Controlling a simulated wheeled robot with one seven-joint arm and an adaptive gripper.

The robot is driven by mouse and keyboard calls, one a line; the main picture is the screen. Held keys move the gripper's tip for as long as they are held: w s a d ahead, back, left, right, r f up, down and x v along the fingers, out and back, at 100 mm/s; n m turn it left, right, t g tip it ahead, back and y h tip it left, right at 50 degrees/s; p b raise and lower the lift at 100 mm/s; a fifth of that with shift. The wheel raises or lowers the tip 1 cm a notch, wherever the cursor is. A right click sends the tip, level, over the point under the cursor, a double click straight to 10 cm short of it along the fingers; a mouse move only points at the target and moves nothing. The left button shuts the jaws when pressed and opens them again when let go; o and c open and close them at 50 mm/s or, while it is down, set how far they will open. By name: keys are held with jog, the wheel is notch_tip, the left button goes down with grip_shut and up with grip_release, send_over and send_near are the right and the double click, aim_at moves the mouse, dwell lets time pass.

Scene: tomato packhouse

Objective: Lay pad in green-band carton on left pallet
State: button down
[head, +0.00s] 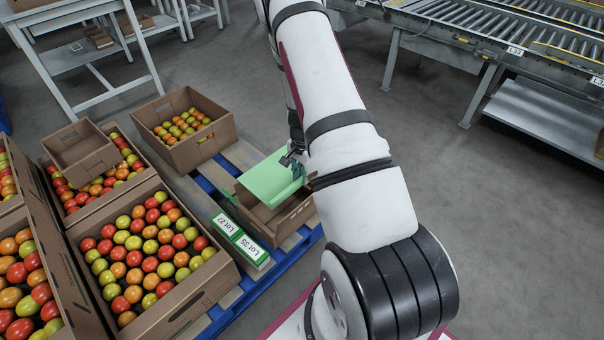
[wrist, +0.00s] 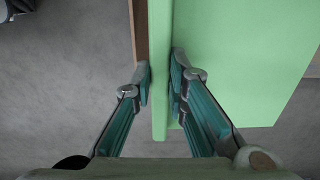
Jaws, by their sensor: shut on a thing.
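The light green pad (head: 268,178) is in the grip of my gripper (head: 296,158), above an open brown carton (head: 272,232) on the blue pallet (head: 262,283). In the wrist view, the fingers of my gripper (wrist: 160,82) are shut on an upright edge of the pad (wrist: 240,60), and its broad face extends to the right. The pad hides part of the carton's inside; the visible inside looks empty. Whether this carton bears a green band is not clear. My arm covers its right side.
Cartons of tomatoes (head: 195,290) crowd the left, with an empty small carton (head: 80,153) resting on one. Another tomato carton (head: 205,152) stands behind. A roller conveyor (head: 500,40) is at the back right.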

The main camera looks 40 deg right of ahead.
notch_tip(320, 180, down, 10)
jog(key=b, duration=0.7)
jog(key=shift+f, duration=0.2)
dwell(0.3)
jog(key=c, duration=1.5)
grip_release()
jog(key=c, duration=0.3)
jog(key=shift+r+p, duration=3.25)
jog(key=shift+r, duration=1.8)
